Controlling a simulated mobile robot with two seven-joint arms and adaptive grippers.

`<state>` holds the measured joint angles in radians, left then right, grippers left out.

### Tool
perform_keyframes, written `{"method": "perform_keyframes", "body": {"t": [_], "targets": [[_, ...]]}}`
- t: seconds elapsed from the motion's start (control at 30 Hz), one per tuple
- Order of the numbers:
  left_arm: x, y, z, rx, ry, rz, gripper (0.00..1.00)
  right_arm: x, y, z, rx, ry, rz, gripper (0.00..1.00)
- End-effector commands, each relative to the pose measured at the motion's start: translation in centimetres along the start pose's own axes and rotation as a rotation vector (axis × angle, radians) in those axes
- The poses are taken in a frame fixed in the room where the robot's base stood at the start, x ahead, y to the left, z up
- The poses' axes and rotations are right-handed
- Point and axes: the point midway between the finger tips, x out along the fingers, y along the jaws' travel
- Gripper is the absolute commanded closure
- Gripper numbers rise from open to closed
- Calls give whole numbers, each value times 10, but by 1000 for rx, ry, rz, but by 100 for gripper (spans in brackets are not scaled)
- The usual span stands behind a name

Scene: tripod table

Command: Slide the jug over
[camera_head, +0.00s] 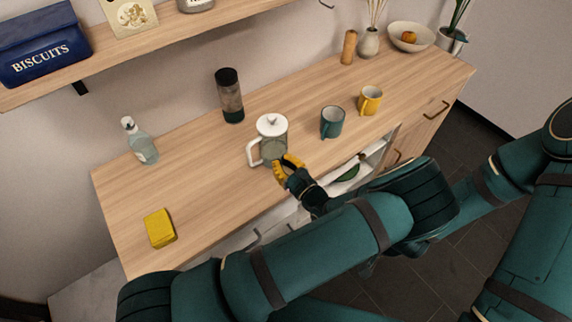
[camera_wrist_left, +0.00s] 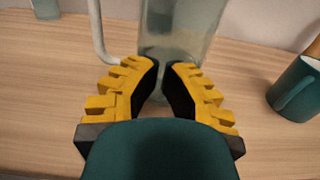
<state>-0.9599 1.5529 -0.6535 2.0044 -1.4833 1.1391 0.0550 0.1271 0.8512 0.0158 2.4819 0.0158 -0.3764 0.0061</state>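The jug (camera_head: 272,141) is clear glass with a white lid and a white handle on its left side. It stands upright on the wooden counter (camera_head: 200,185). My left gripper (camera_head: 281,166) is at the jug's near side, low by its base. In the left wrist view the jug (camera_wrist_left: 182,30) rises just beyond the fingertips. The yellow-and-black fingers (camera_wrist_left: 161,68) are almost together, with only a narrow gap and nothing between them. I cannot tell whether they touch the glass. My right gripper is not in view.
A teal mug (camera_head: 332,122) and a yellow mug (camera_head: 370,100) stand right of the jug. A dark-topped grinder (camera_head: 230,96) is behind it. A bottle (camera_head: 141,143) and yellow sponge (camera_head: 160,228) are to the left, with bare counter between them and the jug.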

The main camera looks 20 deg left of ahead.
Motion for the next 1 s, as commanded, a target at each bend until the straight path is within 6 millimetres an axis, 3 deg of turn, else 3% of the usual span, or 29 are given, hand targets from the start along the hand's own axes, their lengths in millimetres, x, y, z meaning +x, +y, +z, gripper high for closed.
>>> {"method": "perform_keyframes", "body": {"t": [0.53, 0.67, 0.9, 1.0], "targets": [[7, 1, 0, 0, 1, -2, 100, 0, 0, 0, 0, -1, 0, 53], [31, 1, 0, -1, -1, 1, 100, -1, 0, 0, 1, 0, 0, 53], [91, 1, 0, -2, 0, 1, 100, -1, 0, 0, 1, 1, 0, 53], [105, 1, 0, -1, 1, -1, 100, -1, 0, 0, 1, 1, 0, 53]]}}
